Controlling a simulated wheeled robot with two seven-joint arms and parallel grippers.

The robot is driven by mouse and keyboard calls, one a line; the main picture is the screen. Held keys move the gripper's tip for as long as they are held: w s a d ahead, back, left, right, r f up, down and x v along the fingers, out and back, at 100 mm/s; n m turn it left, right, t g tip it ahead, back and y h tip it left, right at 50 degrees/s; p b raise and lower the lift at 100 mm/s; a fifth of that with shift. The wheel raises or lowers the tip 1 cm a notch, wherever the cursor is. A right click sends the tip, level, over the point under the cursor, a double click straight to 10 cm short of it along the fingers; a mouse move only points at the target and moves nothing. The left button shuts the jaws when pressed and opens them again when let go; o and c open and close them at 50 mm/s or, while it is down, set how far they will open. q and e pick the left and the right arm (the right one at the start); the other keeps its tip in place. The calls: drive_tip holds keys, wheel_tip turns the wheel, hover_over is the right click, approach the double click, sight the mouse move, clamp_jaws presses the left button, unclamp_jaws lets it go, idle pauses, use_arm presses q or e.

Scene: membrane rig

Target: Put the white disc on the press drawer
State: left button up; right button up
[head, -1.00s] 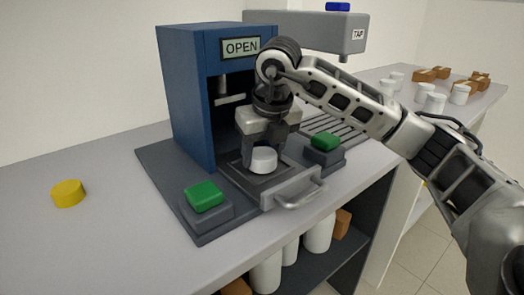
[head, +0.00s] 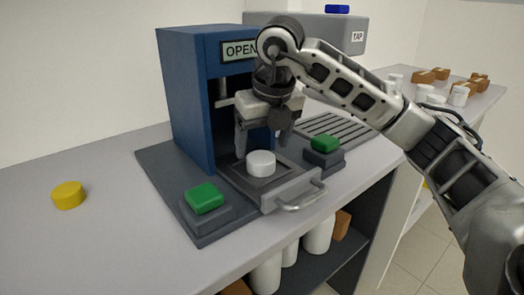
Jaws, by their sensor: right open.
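The white disc (head: 261,163) lies on the pulled-out press drawer (head: 286,188), inside its rim. The blue press (head: 190,95) stands behind the drawer, with a display reading OPEN. My right gripper (head: 262,148) is open and empty, just above and behind the disc, fingers pointing down. The disc looks clear of its fingers. My left gripper is not in view.
Green buttons on grey blocks flank the drawer, one at the left (head: 204,198) and one at the right (head: 325,144). A yellow disc (head: 68,195) lies on the counter at the left. A grey tap unit (head: 345,38) stands behind my right arm.

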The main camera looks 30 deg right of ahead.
sight(270, 178)
use_arm(q)
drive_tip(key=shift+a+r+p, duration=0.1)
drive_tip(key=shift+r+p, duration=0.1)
drive_tip(key=shift+p, duration=0.6)
use_arm(e)
drive_tip(key=v, duration=0.8)
drive_tip(key=shift+r, duration=0.2)
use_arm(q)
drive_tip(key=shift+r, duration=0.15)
use_arm(e)
drive_tip(key=shift+s, duration=0.1)
